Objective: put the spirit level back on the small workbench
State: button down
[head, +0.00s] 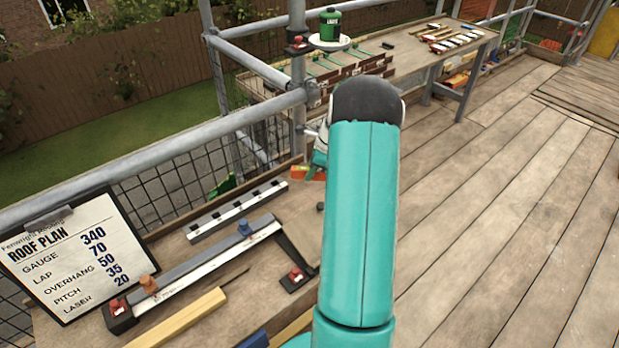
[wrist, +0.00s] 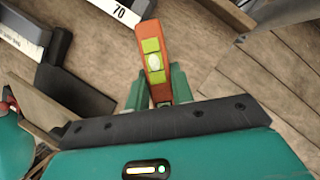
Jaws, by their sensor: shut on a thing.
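The spirit level (wrist: 153,62) is orange with yellow-green vial windows. In the wrist view it stands out from between the green fingers of my gripper (wrist: 158,88), which is shut on it. In the head view a small orange part of the level (head: 307,173) shows left of my arm, near the far end of the near wooden bench (head: 190,255). My gripper (head: 319,160) is mostly hidden there by my arm. I cannot tell whether the level touches the wood. Which bench is the small workbench is not clear.
The near bench holds a roof plan board (head: 72,255), a long gauge with clamps (head: 205,268), a marked bar (head: 237,210) and a yellow batten (head: 180,318). A farther table (head: 410,55) carries several tools. Scaffold rails (head: 150,150) run along the left. The deck (head: 500,220) at right is clear.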

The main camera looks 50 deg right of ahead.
jog(key=shift+w+d+f, duration=0.1)
jog(key=shift+w+f, duration=0.05)
jog(key=shift+f, duration=0.1)
jog(key=shift+w+f, duration=0.15)
jog(key=shift+f, duration=1.5)
jog(key=shift+f, duration=0.1)
jog(key=c, duration=1.2)
grip_release()
jog(key=v, duration=1.2)
